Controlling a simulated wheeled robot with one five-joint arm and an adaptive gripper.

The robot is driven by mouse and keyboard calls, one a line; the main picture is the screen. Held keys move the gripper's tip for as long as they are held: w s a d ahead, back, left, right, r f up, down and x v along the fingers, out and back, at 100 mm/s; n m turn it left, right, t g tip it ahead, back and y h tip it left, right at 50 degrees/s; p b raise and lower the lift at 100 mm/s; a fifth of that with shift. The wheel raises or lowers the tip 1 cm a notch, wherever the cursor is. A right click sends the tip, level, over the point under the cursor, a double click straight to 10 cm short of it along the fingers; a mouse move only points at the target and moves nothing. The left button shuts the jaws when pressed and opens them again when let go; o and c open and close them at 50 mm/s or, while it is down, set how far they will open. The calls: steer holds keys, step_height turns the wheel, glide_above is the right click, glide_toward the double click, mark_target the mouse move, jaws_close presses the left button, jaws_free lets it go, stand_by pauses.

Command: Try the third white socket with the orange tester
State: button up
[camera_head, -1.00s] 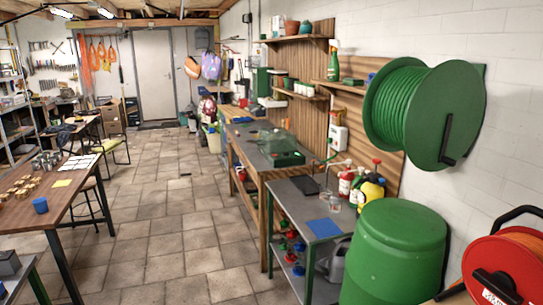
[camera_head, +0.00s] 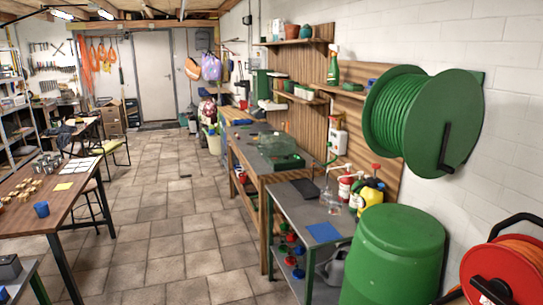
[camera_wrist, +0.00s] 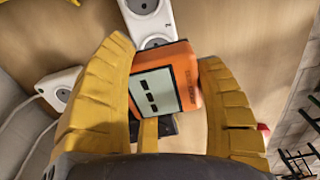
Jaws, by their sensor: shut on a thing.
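My gripper (camera_wrist: 166,54), with yellow ribbed fingers, is shut on the orange tester (camera_wrist: 188,75) in the wrist view. The tester has a pale display with dark bars, and its far end points toward a white socket strip (camera_wrist: 152,26) on a tan wooden surface. Part of the strip runs out of the top of the picture. Another white socket (camera_wrist: 60,90) with a cable lies to the left, beside the left finger. Whether the tester touches a socket I cannot tell. Neither tester nor gripper shows in the head view.
In the head view, a green barrel (camera_head: 398,255) and a red cable reel (camera_head: 505,272) stand at the right. A grey workbench (camera_head: 310,222) runs along the wall. A wooden table (camera_head: 85,205) is at the left, with clear tiled floor (camera_head: 175,220) between.

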steer(key=shift+r, duration=0.45)
steer(key=shift+s+r+p, duration=0.1)
steer(key=shift+s+p, duration=0.05)
steer(key=shift+p, duration=0.2)
steer(key=s, duration=0.2)
steer(key=s+d+p, duration=0.1)
steer(key=s, duration=0.1)
steer(key=s+d+p, duration=0.1)
steer(key=s, duration=0.1)
steer(key=shift+r, duration=0.4)
steer(key=shift+f, duration=0.15)
steer(key=shift+f+b, duration=2.05)
steer(key=shift+f, duration=0.75)
steer(key=shift+f+b, duration=0.6)
steer(key=shift+b, duration=0.15)
stand_by(0.6)
